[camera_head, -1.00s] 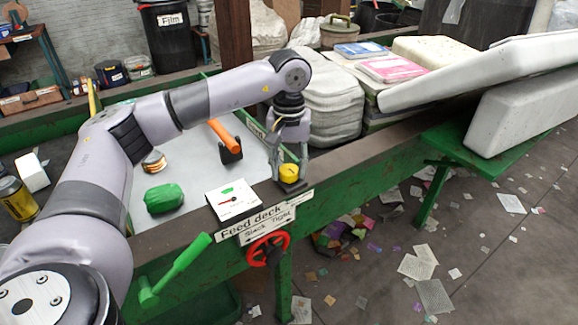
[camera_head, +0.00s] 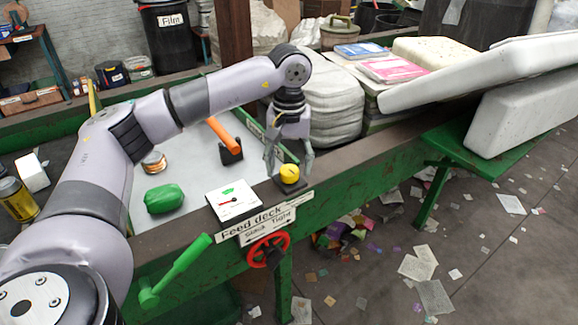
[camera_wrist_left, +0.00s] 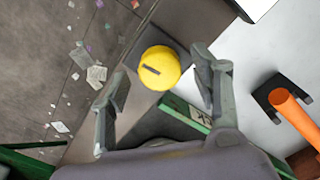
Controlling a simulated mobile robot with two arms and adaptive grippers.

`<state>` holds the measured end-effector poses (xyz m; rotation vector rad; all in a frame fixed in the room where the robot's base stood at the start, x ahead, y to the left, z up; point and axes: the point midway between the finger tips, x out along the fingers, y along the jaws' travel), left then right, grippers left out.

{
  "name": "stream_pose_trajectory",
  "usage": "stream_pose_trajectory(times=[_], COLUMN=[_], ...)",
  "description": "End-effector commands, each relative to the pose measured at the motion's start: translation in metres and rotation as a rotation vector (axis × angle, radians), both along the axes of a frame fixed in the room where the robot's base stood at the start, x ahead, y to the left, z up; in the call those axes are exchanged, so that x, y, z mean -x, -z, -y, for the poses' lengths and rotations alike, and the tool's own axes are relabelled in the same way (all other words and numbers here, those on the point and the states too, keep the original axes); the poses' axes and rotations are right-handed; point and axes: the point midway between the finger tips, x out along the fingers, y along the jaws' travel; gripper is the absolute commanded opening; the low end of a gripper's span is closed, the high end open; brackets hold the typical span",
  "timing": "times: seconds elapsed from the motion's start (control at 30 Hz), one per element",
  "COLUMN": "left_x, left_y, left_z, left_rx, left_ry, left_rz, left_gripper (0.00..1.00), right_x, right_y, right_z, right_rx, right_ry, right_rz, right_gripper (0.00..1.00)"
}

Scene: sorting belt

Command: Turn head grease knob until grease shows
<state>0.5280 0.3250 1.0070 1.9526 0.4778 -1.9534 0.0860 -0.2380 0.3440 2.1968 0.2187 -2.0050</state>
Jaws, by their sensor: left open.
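A round yellow knob (camera_head: 290,173) sits on a dark square base on the near rail of the green-framed deck. In the left wrist view the yellow knob (camera_wrist_left: 160,67) shows a dark slot mark on top. My left gripper (camera_head: 288,163) is open above it, its fingers on either side. In the left wrist view the fingers of my left gripper (camera_wrist_left: 163,75) stand apart from the knob, with gaps on both sides. I cannot make out any grease. My right gripper is not in view.
A white gauge panel (camera_head: 233,200) stands left of the knob. A red handwheel (camera_head: 267,250) and a green lever (camera_head: 175,268) are on the front. An orange handle (camera_head: 222,133) and a green bundle (camera_head: 164,198) lie behind. Stacked bales and white slabs (camera_head: 490,65) stand to the right.

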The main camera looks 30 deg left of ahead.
Motion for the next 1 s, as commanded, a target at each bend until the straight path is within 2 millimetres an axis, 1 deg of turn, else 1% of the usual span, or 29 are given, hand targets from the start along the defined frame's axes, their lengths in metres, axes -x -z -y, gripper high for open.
stream_pose_trajectory(times=[0.3, 0.4, 0.5, 0.6, 0.7, 1.0], left_x=[-0.001, -0.001, 0.000, 0.000, 0.000, 0.000], left_y=[-0.067, -0.086, -0.099, -0.107, -0.110, -0.110], left_z=[0.001, 0.000, 0.000, 0.000, 0.000, 0.000], left_rx=[0.001, 0.000, -0.001, -0.001, -0.001, -0.001], left_ry=[0.000, 0.000, 0.000, 0.000, 0.001, 0.001], left_rz=[0.005, 0.004, 0.002, 0.002, 0.000, 0.000], left_gripper=[0.58, 0.58, 0.58, 0.58, 0.58, 0.58], right_x=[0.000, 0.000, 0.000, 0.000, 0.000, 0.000], right_y=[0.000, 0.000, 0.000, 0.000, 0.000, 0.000], right_z=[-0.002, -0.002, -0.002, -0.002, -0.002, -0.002], right_rx=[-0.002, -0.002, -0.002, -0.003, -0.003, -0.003], right_ry=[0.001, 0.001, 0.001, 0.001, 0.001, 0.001], right_rz=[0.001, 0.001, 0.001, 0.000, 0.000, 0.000], right_gripper=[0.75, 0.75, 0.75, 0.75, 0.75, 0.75])
